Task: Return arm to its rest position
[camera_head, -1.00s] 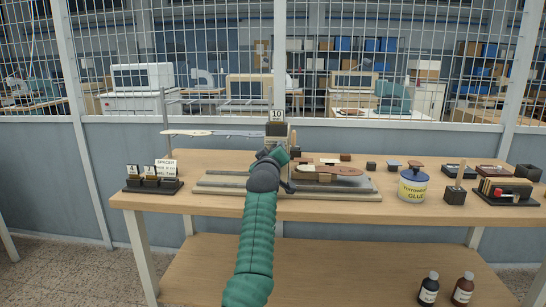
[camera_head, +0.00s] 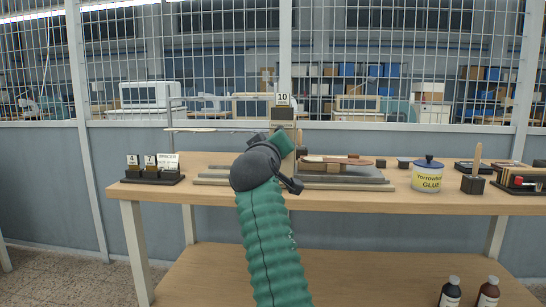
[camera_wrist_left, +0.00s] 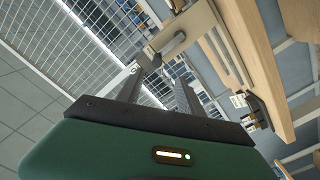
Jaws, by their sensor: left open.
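My green arm (camera_head: 272,245) reaches up from the bottom of the head view, its dark wrist (camera_head: 257,168) in front of the workbench (camera_head: 408,203). The arm hides part of the bench and the grey base plate (camera_head: 345,186). The gripper's fingers cannot be made out in the head view. In the left wrist view my left gripper (camera_wrist_left: 160,80) has its two dark fingers apart, with nothing seen held between them. The bench (camera_wrist_left: 262,62) shows tilted at the right of that view. My right gripper is not in view.
On the bench stand a spacer rack (camera_head: 152,177) at the left, a glue pot (camera_head: 427,176) and black holders (camera_head: 515,186) at the right. Two bottles (camera_head: 487,293) are at the lower right. A mesh fence (camera_head: 220,75) stands behind.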

